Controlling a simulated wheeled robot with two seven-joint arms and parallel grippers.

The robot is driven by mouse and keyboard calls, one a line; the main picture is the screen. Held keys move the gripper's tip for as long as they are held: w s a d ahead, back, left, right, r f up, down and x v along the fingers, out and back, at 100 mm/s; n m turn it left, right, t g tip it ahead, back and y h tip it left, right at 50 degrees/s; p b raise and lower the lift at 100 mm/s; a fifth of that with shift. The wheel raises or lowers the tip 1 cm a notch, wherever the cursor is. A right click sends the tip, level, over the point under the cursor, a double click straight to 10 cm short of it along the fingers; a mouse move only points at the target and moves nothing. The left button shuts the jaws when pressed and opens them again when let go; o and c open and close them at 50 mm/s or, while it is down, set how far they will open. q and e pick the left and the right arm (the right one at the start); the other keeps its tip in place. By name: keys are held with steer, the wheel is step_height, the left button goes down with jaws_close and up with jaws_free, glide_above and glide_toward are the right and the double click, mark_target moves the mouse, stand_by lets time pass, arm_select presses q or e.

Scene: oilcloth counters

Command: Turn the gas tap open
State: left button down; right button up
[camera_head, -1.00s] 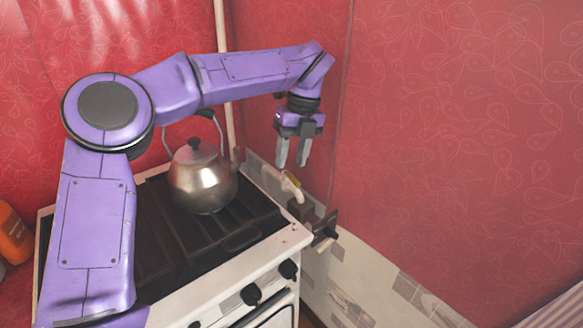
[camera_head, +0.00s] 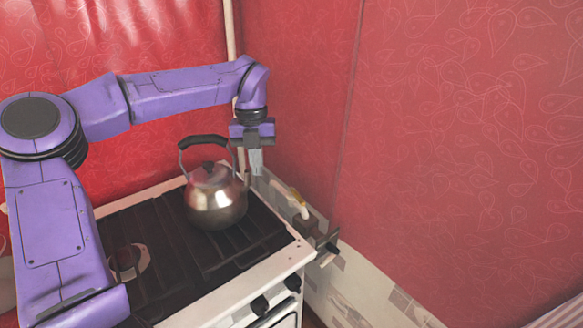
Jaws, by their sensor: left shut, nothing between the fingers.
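The gas tap (camera_head: 294,196), a small yellowish handle on a pale pipe, is on the wall side just right of the stove. It is small in the picture, and I cannot tell how its handle is turned. My left gripper (camera_head: 257,173) points down beside the kettle, up and to the left of the tap. Its fingers are shut with nothing between them, and it is apart from the tap. My right gripper is not in view.
A metal kettle (camera_head: 215,200) with a dark handle stands on the stove (camera_head: 283,265), close to my left gripper in the picture. Dark fittings (camera_head: 327,241) stick out below the tap. Red patterned walls close in behind and to the right.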

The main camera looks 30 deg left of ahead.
mark_target(291, 193)
arm_select(q)
steer(key=w+f+m+t, duration=0.1)
steer(key=w+f+m, duration=0.1)
steer(key=f+m, duration=0.2)
steer(key=w+f+m+t+p, duration=0.1)
steer(key=w+f+m, duration=0.1)
steer(key=f+m, duration=0.3)
steer(key=w+f+m+t+p, duration=0.1)
steer(key=w+f+m, duration=0.1)
steer(key=f+m, duration=0.2)
steer(key=shift+w+d+f+m+t+h, duration=0.15)
steer(key=shift+f+m+h, duration=0.05)
steer(key=shift+f, duration=0.15)
steer(key=shift+w+d+f+m+t+h, duration=0.1)
steer(key=shift+w+f+m+t+h, duration=0.1)
steer(key=shift+f, duration=0.15)
steer(key=w+d, duration=0.1)
steer(key=w+d+p, duration=0.1)
steer(key=w, duration=0.1)
steer(key=shift+w+d+f, duration=0.1)
steer(key=shift+w+f, duration=0.05)
steer(key=shift+f, duration=0.25)
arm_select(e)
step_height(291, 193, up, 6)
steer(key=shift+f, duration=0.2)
